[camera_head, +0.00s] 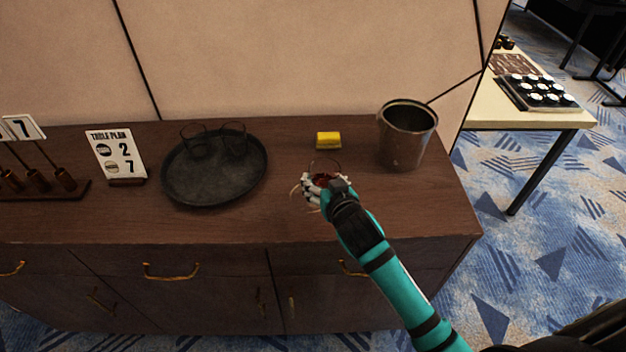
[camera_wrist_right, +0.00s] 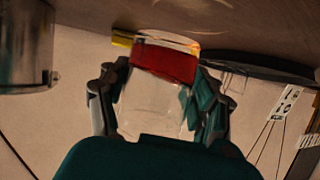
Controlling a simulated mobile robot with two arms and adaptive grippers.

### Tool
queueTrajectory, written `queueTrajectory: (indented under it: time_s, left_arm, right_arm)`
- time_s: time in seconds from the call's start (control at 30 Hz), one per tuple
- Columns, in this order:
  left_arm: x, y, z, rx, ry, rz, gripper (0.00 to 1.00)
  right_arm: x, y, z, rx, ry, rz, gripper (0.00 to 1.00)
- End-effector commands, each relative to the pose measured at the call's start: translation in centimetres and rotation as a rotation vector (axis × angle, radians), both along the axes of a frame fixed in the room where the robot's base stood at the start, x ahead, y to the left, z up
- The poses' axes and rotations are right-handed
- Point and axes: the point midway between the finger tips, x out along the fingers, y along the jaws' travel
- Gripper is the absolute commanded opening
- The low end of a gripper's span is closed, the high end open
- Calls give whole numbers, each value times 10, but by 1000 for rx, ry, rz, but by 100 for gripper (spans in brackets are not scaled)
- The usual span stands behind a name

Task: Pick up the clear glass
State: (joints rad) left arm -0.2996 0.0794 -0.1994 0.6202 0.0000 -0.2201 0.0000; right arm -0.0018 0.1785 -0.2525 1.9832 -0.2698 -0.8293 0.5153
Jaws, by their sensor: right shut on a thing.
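A clear glass (camera_head: 326,165) with something red low inside it is at the front right part of the brown sideboard, largely hidden by my right gripper (camera_head: 318,184) in the head view. The right wrist view shows the glass (camera_wrist_right: 153,104) with its red band between the gripper's fingers, which press on both sides. My right gripper is shut on this glass. Whether its base touches the wood is hard to tell. My left gripper is in neither view.
A yellow sponge (camera_head: 328,140) lies behind the glass, and a metal bucket (camera_head: 405,150) stands to the right. A dark round tray (camera_head: 215,192) with two glasses (camera_head: 194,142) is to the left. A number sign (camera_head: 116,157) stands further left. Wood between tray and gripper is clear.

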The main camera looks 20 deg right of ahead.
Motion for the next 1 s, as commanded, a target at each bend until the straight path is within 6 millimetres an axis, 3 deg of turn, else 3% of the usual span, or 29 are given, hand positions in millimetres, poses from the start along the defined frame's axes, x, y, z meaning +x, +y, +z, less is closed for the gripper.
queueTrajectory:
  time_s: [0.5, 1.0]
  left_arm:
    - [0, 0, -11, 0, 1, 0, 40]
    - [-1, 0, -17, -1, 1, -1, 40]
  right_arm:
    - [-56, -44, 7, -3, -3, 2, 18]
    - [-87, -70, 11, -1, -2, 1, 18]
